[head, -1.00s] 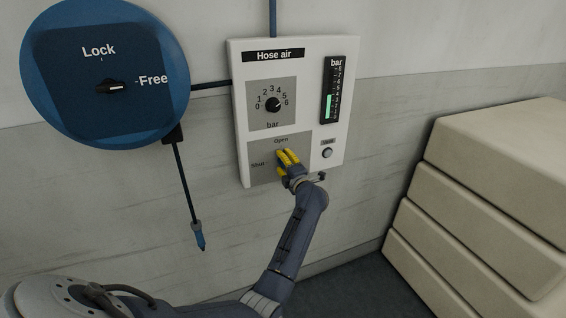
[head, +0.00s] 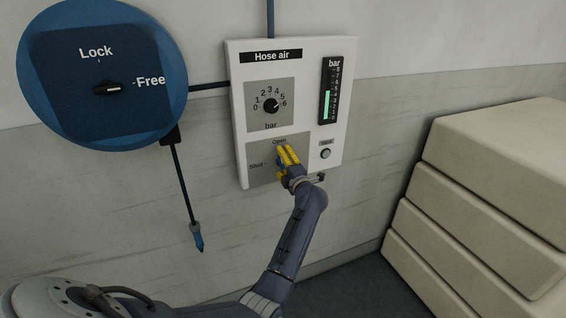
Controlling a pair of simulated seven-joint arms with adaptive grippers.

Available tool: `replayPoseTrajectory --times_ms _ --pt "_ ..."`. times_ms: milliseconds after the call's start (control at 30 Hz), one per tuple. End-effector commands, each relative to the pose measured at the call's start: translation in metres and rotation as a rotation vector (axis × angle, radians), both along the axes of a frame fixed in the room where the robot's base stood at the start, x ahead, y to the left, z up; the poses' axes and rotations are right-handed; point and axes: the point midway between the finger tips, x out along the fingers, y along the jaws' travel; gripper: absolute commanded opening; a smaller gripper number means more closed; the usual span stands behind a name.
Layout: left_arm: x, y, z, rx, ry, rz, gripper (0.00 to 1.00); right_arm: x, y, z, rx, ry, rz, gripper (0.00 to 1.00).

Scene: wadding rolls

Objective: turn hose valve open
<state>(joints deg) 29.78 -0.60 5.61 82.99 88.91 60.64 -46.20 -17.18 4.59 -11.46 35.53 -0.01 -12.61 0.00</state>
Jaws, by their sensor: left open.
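The hose valve sits in the lower left part of the white "Hose air" panel (head: 335,75), on a grey plate (head: 258,178) marked "Open" at the top and "Shut" at the left. My left gripper (head: 287,153), with yellow fingers, is open at this plate, just below the "Open" mark. The fingers and wrist cover the valve's handle, so its angle and any contact with it cannot be told. My right gripper is out of view.
A pressure dial (head: 270,105) and a green bar gauge (head: 327,104) sit above on the panel, with a round button (head: 326,154) to the right. A blue reel (head: 52,125) with a Lock/Free switch hangs at left. Cream wadding blocks (head: 490,190) stand at right.

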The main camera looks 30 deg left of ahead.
Motion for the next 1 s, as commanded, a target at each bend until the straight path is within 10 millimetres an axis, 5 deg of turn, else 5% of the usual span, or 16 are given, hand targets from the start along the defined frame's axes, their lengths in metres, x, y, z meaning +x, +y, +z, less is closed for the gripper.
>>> replayPoseTrajectory --times_ms 267,700,1000 --pt "-0.007 -0.009 -0.001 -0.002 0.001 0.0 0.77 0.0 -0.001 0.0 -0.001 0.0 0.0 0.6" --pt "-0.049 -0.069 -0.002 -0.003 0.001 -0.002 0.77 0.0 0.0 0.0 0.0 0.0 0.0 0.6" --pt "-0.067 -0.094 -0.001 -0.001 0.001 -0.001 0.77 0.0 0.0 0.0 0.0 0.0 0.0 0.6"
